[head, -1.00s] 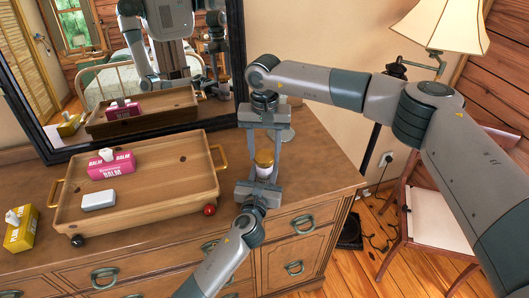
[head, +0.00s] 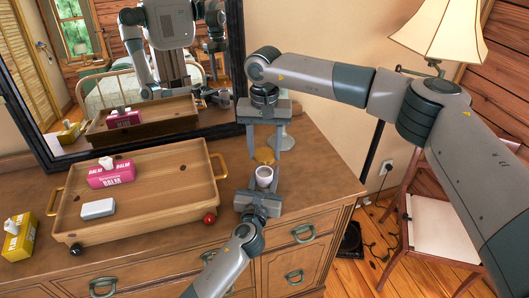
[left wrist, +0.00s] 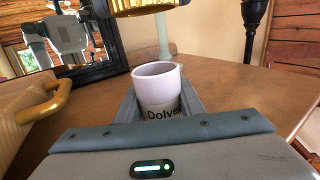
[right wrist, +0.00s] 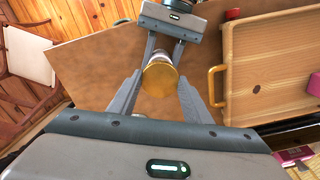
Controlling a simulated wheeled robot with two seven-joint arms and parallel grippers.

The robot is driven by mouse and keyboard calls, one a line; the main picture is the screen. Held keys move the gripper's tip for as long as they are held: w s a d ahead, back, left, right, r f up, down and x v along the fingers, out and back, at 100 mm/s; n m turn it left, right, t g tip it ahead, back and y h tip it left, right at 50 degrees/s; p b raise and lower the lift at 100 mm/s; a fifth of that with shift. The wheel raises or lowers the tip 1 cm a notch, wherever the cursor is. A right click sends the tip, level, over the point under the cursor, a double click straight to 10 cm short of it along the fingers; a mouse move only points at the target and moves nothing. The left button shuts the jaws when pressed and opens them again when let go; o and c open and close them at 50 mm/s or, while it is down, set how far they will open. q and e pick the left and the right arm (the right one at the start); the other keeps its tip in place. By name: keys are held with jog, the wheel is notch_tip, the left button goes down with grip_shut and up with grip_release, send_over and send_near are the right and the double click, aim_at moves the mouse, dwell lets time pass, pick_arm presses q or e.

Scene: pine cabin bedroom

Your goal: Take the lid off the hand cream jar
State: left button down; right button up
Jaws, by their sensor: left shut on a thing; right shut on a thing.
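The hand cream jar (head: 264,182) is a small white cup-shaped jar, upright, with dark lettering in the left wrist view (left wrist: 158,92). My left gripper (head: 262,190), coming from the front, is shut around its body. The gold lid (head: 264,156) is off the jar, held just above and behind its open mouth. My right gripper (head: 265,152) reaches in from behind and is shut on the lid. The left wrist view shows the lid (left wrist: 145,6) at the top edge with a clear gap to the jar. In the right wrist view the lid (right wrist: 160,80) partly hides the jar.
A yellow tissue box (head: 20,238) is farther left. A mirror stands behind; a lamp (head: 442,35) is right.

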pick_arm(q)
jog(key=c, duration=1.1)
grip_release()
jog(key=shift+s, duration=0.1)
jog(key=s, duration=0.4)
jog(key=s+a+b, duration=0.1)
jog(key=s, duration=0.2)
jog(key=s+a, duration=0.1)
jog(key=s, duration=0.3)
jog(key=shift+s+a, duration=0.15)
jog(key=shift+s, duration=0.15)
pick_arm(e)
jog(key=shift+f, duration=0.75)
